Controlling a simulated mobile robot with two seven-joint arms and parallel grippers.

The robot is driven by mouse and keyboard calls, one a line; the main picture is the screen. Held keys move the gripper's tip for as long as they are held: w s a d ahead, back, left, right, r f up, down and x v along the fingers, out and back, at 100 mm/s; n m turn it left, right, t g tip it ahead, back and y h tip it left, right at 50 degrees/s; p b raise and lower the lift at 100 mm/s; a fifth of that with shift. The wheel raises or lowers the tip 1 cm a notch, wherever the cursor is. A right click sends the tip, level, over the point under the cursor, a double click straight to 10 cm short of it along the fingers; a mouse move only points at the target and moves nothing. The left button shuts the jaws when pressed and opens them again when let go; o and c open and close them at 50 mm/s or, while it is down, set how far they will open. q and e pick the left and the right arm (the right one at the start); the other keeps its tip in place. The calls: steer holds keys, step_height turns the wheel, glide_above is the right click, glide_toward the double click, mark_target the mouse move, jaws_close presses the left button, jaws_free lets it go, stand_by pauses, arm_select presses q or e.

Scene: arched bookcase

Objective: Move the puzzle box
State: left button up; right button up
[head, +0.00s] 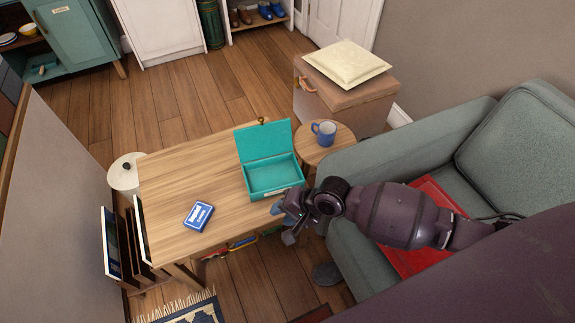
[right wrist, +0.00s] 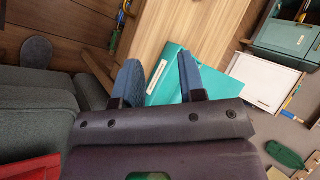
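A teal box (head: 268,178) stands on the wooden table (head: 165,170) with its lid (head: 263,140) raised. It looks empty inside and has a pale label on its front; I take it as the puzzle box. My right gripper (head: 287,208) is at the box's near right corner. In the right wrist view the two blue fingers of the right gripper (right wrist: 160,82) are apart, with the teal box (right wrist: 168,75) and its label showing between and beyond them. Whether a finger touches the box is not clear. My left gripper is not in view.
A small blue-and-white box (head: 199,216) lies at the table's front left. A blue mug (head: 324,132) stands on a round side table (head: 312,152) to the right. A green armchair (head: 385,155) is close on the right. The table's left part is mostly clear.

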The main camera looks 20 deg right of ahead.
arm_select(q)
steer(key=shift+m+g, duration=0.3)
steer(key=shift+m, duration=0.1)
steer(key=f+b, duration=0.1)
steer(key=b, duration=0.1)
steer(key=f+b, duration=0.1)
steer(key=b, duration=0.1)
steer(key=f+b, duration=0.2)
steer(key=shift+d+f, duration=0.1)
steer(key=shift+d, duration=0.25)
arm_select(e)
steer(key=w+d+f+m+g+h, duration=0.1)
steer(key=w+d+m, duration=0.1)
steer(key=w, duration=0.3)
steer(key=w+d+m+g, duration=0.1)
steer(key=w+d+m, duration=0.2)
steer(key=w+m, duration=0.1)
steer(key=w+d+f+m+g+h, duration=0.1)
steer(key=w+d+m+g, duration=0.1)
steer(key=w+d+m, duration=0.1)
steer(key=shift+w+f+m+h, duration=0.2)
steer(key=shift+w+m, duration=0.2)
steer(key=shift+w, duration=0.3)
steer(key=shift+w+f+m+h, duration=0.15)
steer(key=shift+w+m, duration=0.25)
steer(key=shift+w, duration=0.25)
